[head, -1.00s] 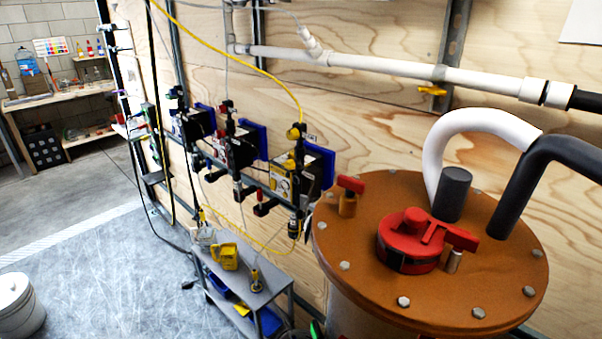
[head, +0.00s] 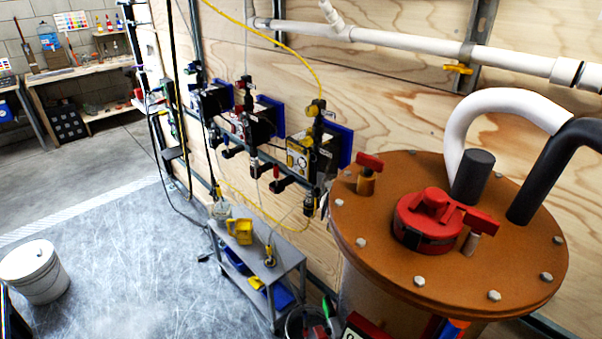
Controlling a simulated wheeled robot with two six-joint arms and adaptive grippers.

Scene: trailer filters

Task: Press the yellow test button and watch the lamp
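Several pump-like units with blue back plates hang in a row on the plywood wall. The nearest unit (head: 303,150) has a yellow front face with small round details, and a yellow hose runs to its top. The middle unit (head: 250,125) has red parts, and the far unit (head: 211,101) is dark. A yellow test button and a lamp are too small to tell apart on these units. Neither of my grippers is in view.
A large tank with a bolted orange lid (head: 530,240) and red cap (head: 428,217) fills the right. A grey cart (head: 285,262) holding a yellow jug (head: 240,230) stands below the units. A white bucket (head: 35,272) is at left. The floor (head: 130,260) between is clear.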

